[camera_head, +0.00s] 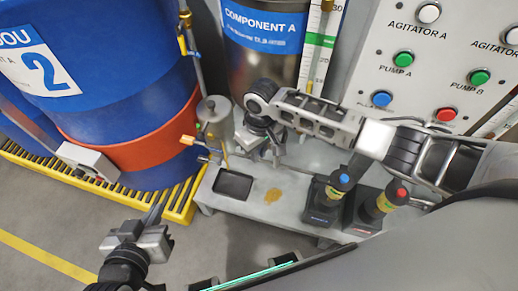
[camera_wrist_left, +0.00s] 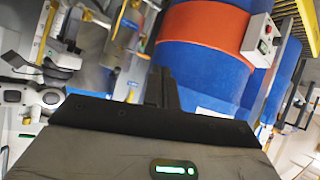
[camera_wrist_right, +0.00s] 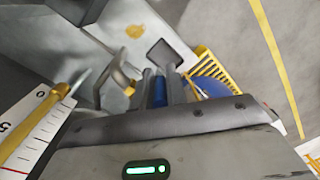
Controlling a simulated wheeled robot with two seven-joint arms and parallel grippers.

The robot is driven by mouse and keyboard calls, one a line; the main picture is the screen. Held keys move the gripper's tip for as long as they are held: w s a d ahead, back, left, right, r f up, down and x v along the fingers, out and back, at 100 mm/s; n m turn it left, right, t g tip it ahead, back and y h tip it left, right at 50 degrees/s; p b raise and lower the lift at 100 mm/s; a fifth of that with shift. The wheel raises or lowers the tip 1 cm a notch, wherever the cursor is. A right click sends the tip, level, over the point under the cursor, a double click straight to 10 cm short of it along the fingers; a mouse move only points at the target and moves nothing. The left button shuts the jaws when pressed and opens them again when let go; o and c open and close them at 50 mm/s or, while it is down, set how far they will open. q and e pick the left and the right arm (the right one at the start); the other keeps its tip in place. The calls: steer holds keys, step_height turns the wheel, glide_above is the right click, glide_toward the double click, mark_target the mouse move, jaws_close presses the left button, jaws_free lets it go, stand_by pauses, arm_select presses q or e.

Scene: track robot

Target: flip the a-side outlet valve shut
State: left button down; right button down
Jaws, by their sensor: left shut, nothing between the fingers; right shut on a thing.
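The steel tank labelled Component A (camera_head: 262,60) stands at the top centre of the head view. My right gripper (camera_head: 276,155) reaches down in front of it. In the right wrist view its fingers (camera_wrist_right: 160,80) are shut on a blue lever-like piece (camera_wrist_right: 159,92), seemingly the outlet valve handle. The gripper hides this piece in the head view, so its angle cannot be told. My left gripper (camera_head: 155,213) is shut and empty above the floor at lower left.
A blue drum (camera_head: 130,50) with an orange band stands on a yellow grating (camera_head: 60,168). A grey bench (camera_head: 240,200) bears a black tray (camera_head: 233,185), a yellow-brown stain (camera_head: 273,195) and two black bottles. The button panel (camera_head: 440,70) is at upper right.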

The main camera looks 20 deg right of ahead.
steer(key=shift+w+a+r+h+p, duration=0.1)
steer(key=shift+a+r+h+p, duration=0.05)
steer(key=shift+r+h+p, duration=0.2)
steer(key=shift+w+f+g+h+p, duration=0.15)
steer(key=shift+f+g+h+p, duration=0.15)
steer(key=shift+g+h, duration=0.2)
steer(key=c, duration=1.4)
jaws_free()
steer(key=shift+c, duration=0.2)
step_height(320, 180, up, 16)
steer(key=w+a+p, duration=0.1)
steer(key=w+p, duration=0.1)
steer(key=shift+w, duration=0.2)
steer(key=shift+a+f, duration=0.15)
